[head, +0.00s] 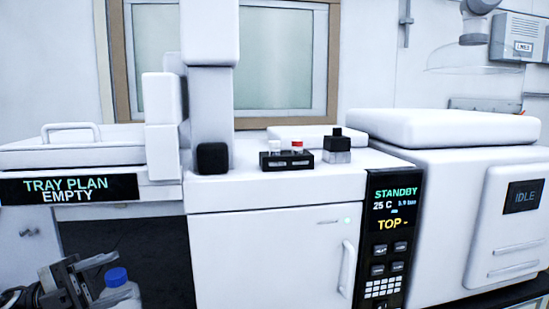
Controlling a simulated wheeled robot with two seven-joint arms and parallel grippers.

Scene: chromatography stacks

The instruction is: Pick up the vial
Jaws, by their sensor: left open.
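A small black rack (286,161) on top of the white instrument holds two small vials, a white-capped vial (274,147) and a red-capped vial (297,147). The rack hides their lower parts. My left gripper (88,281) is at the lower left, well below and to the left of the rack. It is open. I cannot tell whether the gripper touches the bottle. My right gripper is not in view.
A dark block with a black knob (337,146) stands right of the rack. A white tower (210,110) rises left of it. A display reading "TRAY PLAN EMPTY" (68,189) hangs above a dark recess (125,232). A white unit (450,190) fills the right side.

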